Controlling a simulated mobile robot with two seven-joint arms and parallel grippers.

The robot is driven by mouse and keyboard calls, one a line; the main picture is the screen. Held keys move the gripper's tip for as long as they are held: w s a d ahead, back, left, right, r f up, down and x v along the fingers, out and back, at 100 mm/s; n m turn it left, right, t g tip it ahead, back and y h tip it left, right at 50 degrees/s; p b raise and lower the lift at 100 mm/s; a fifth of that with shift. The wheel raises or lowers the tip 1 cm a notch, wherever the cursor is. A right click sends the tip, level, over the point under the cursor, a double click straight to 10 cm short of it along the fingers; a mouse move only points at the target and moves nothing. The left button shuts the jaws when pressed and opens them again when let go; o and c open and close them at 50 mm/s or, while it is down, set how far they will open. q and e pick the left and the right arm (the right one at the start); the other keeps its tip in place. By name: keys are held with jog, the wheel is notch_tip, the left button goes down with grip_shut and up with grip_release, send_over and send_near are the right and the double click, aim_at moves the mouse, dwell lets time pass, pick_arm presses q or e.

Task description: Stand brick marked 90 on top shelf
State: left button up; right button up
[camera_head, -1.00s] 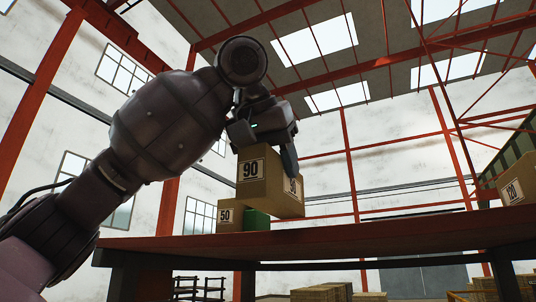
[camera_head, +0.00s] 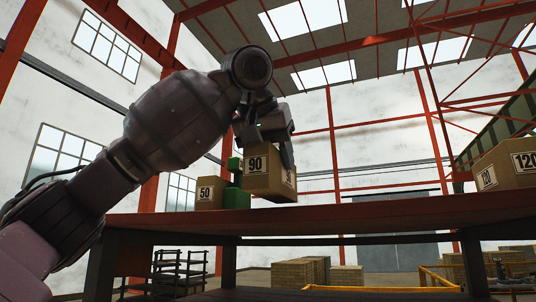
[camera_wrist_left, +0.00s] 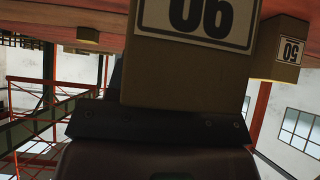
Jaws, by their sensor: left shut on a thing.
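The brick marked 90 (camera_head: 258,182) is a brown box with a white label, upright at the top shelf (camera_head: 340,214). My left gripper (camera_head: 268,150) is shut on it from above. I cannot tell whether its base touches the shelf. In the left wrist view, the brick (camera_wrist_left: 185,75) fills the upper middle with its label upside down, and the shelf (camera_wrist_left: 50,12) shows behind. My right gripper is not in view.
A brick marked 50 (camera_head: 210,193) and a green block (camera_head: 237,199) stand close to the left of brick 90. Another green piece (camera_head: 234,164) shows above that block. Bricks marked 120 (camera_head: 505,168) stand at the far right. The shelf between is clear.

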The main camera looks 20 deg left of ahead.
pick_arm(q)
jog(key=shift+w+d+f, duration=0.1)
jog(key=shift+w+f, duration=0.05)
jog(key=shift+w, duration=3.75)
jog(key=shift+f, duration=0.8)
jog(key=o, duration=1)
jog(key=shift+c, duration=0.2)
jog(key=b+v, duration=0.1)
jog(key=v, duration=1)
jog(key=shift+f, duration=0.1)
